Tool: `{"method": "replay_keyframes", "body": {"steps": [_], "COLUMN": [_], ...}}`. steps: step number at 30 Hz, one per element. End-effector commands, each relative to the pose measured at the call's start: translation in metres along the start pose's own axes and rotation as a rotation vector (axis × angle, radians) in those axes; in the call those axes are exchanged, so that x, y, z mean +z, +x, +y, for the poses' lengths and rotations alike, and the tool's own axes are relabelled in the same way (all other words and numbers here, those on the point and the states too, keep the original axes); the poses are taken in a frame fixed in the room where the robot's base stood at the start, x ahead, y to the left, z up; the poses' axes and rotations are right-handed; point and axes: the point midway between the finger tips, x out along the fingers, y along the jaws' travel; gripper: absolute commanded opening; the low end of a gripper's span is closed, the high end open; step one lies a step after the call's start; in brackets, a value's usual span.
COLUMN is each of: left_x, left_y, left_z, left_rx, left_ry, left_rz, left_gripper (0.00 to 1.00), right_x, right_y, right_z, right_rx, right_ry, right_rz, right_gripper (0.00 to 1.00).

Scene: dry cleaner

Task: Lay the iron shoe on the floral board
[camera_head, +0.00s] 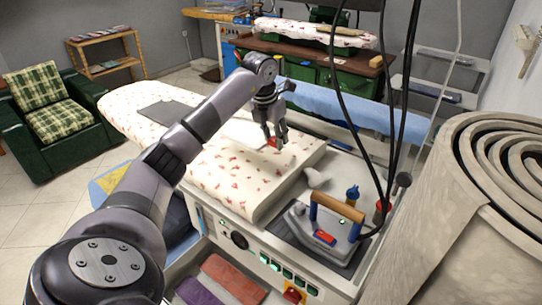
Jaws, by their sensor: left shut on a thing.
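The floral board (225,180) is long, white with small red flowers, and runs from the back left to the front middle. My left gripper (275,141) is over its right part, pointing down, shut on what looks like the iron shoe. The shoe (242,133) shows as a flat, pale piece just left of the fingers, with a small red part at the fingertips. The arm and fingers hide some of it. I cannot tell whether it touches the board. My right gripper is not in view.
An iron (325,232) with a wooden handle stands on the control unit, right of the board, with dark cables hanging above. A dark flat pad (168,113) lies on the board's left part. A large beige roll (480,225) fills the right side. The board's front part is clear.

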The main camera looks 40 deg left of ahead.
Motion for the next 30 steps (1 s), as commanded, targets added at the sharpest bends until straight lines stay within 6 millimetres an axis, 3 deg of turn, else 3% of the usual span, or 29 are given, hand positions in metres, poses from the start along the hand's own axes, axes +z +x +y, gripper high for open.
{"method": "replay_keyframes", "body": {"steps": [4, 11, 18, 29, 30], "left_x": [-0.008, -0.012, -0.021, -0.022, -0.021], "left_y": [0.029, 0.044, 0.074, 0.08, 0.079], "left_z": [-0.001, 0.0, -0.001, 0.0, 0.0], "left_rx": [-0.001, 0.0, -0.001, 0.0, 0.0], "left_ry": [0.001, 0.0, 0.0, 0.0, 0.0], "left_rz": [0.002, -0.001, 0.001, -0.001, -0.001], "left_gripper": [0.05, 0.05, 0.05, 0.05, 0.35], "right_x": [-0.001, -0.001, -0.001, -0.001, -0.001], "right_y": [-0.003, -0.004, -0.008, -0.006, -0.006], "right_z": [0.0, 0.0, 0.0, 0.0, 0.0], "right_rx": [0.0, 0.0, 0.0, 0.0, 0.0], "right_ry": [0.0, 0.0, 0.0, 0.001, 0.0], "right_rz": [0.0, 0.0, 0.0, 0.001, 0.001], "right_gripper": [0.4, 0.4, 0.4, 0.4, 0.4]}}
